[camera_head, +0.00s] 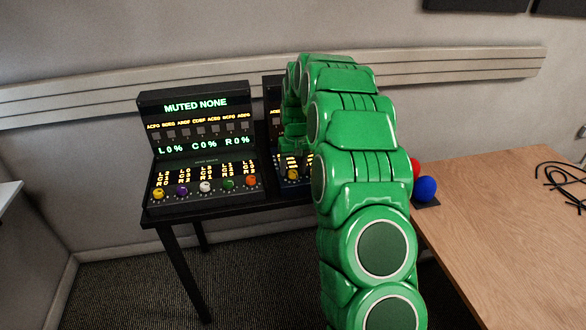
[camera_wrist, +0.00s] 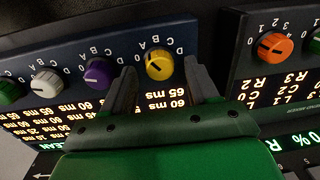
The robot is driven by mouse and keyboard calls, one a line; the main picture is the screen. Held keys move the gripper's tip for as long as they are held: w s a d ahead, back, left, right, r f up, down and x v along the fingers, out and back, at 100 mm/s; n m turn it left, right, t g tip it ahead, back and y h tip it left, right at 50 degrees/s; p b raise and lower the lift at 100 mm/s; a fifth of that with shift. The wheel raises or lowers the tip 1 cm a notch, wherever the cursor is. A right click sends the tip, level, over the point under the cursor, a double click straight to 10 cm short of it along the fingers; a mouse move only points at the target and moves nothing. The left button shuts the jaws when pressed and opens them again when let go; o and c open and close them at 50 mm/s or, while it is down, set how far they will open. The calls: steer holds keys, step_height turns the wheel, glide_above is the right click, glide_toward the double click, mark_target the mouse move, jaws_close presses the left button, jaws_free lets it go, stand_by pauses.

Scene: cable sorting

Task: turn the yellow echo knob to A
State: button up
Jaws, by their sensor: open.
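The yellow echo knob (camera_wrist: 159,66) is on the dark blue panel (camera_wrist: 120,42) in the wrist view, which shows the panel upside down. My gripper (camera_wrist: 160,76) is open, with one dark finger on each side of the knob. Whether the fingers touch it I cannot tell. The knob has a dark pointer mark. Letters are printed around it, but which one it points to is not clear. In the head view the yellow knob (camera_head: 292,174) shows small beside my green arm, which hides most of this panel.
A purple knob (camera_wrist: 97,74) and a white knob (camera_wrist: 45,81) sit on the same panel. The neighbouring black console (camera_head: 208,182) carries several knobs, including an orange one (camera_wrist: 273,46).

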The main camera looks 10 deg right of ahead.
mark_target(294, 172)
steer(key=r, duration=0.7)
steer(key=shift+d, duration=0.2)
steer(key=shift+r, duration=0.1)
steer(key=shift+s+a+r, duration=0.1)
steer(key=shift+s+r, duration=0.15)
steer(key=s+a+r, duration=0.2)
steer(key=s+r, duration=0.3)
steer(key=s, duration=0.7)
steer(key=s+a+r, duration=0.2)
steer(key=s+r, duration=0.3)
steer(key=s, duration=0.7)
steer(key=s+f+g, duration=0.1)
steer(key=s+f, duration=0.1)
steer(key=s, duration=2.6)
steer(key=shift+s+d+g+h, duration=0.25)
steer(key=shift+d+g+h, duration=0.05)
steer(key=shift+d+g, duration=0.1)
